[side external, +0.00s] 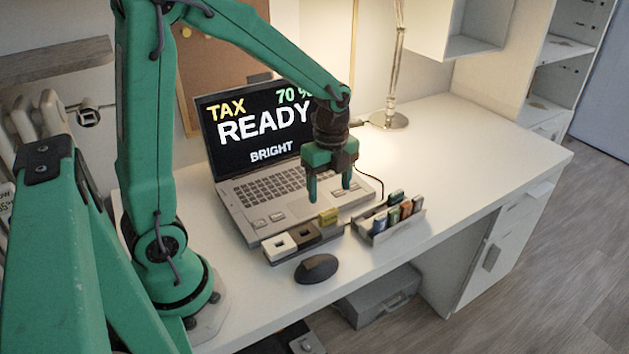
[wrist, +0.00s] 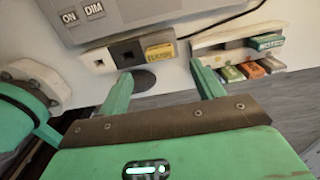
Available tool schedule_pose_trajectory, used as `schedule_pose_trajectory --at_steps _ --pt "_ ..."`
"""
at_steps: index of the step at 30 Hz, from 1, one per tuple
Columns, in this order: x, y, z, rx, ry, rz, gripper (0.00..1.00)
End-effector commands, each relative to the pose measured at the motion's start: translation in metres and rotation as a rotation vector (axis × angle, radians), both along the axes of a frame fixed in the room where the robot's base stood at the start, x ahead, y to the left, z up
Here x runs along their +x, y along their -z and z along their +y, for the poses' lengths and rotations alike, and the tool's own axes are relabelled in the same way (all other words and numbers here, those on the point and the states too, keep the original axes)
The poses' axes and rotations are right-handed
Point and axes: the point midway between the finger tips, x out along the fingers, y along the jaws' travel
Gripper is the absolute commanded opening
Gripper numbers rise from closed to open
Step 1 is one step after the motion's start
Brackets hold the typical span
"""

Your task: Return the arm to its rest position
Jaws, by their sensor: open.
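My green arm reaches over the white desk (side external: 480,150). My gripper (side external: 329,192) points down in front of the laptop (side external: 270,190), above the area of its keyboard and front edge. The fingers are apart with nothing between them; the wrist view also shows my gripper (wrist: 160,70) spread and empty. A row of white, dark and yellow pieces shows below the gripper, with the yellow cartridge (side external: 328,216) at its right end. It also shows in the wrist view (wrist: 160,51), labelled, though the word is hard to read.
A rack (side external: 412,225) of several coloured cartridges stands right of the row. A black mouse (side external: 317,268) lies near the desk's front edge. A lamp (side external: 391,120) stands behind. The laptop screen (side external: 260,125) reads "TAX READY", "70 %" and "BRIGHT". The desk's right side is clear.

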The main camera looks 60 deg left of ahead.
Motion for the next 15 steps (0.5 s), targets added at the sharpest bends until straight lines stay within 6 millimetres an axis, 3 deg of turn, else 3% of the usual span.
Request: schedule_pose_trajectory --at_steps 8,15 --pt "-0.004 -0.010 -0.002 0.001 -0.063 -0.022 0.66" --pt "-0.019 -0.039 -0.009 -0.006 -0.287 -0.098 0.66"
